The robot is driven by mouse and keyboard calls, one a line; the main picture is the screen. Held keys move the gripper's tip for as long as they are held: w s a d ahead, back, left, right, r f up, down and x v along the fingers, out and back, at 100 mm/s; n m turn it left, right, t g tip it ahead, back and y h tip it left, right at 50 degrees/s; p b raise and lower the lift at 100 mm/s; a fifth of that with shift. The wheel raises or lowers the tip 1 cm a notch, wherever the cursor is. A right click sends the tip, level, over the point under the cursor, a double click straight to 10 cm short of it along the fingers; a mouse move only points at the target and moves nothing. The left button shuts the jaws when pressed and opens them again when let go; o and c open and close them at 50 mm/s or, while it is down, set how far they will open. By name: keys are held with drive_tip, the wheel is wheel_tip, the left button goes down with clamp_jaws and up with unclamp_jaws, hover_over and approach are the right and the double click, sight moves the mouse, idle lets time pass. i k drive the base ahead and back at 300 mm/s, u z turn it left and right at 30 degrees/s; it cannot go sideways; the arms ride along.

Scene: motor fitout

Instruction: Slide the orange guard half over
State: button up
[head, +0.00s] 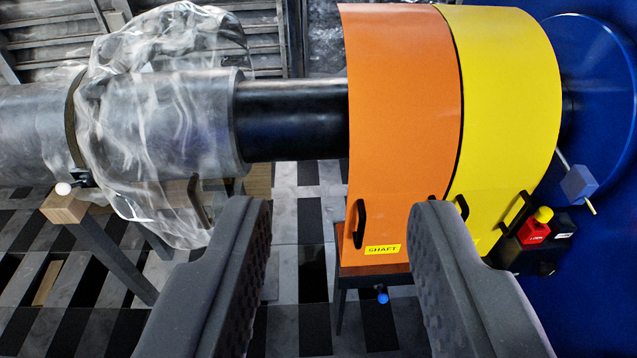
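The orange guard half (405,130) is a curved shell over the right part of the dark shaft (292,120), right of the middle in the head view. It has a black handle (360,224) at its lower left, another at its lower right edge, and a yellow SHAFT label (382,249). A yellow guard half (505,110) stands directly to its right, with only a thin dark seam between them. My gripper (335,225) is open and empty in the foreground, its two fingers wide apart. The right finger overlaps the orange guard's lower right in the picture; I cannot tell whether they touch.
Clear plastic sheeting (165,110) wraps the grey cylinder at left. A wooden block (65,207) on a dark leg stands below it. A red and yellow switch box (535,228) sits at right before a blue housing (600,290). Bare shaft shows between sheeting and orange guard.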

sight(403, 78)
drive_tip(key=u, duration=0.2)
drive_tip(key=i, duration=0.9)
drive_tip(key=z, duration=0.1)
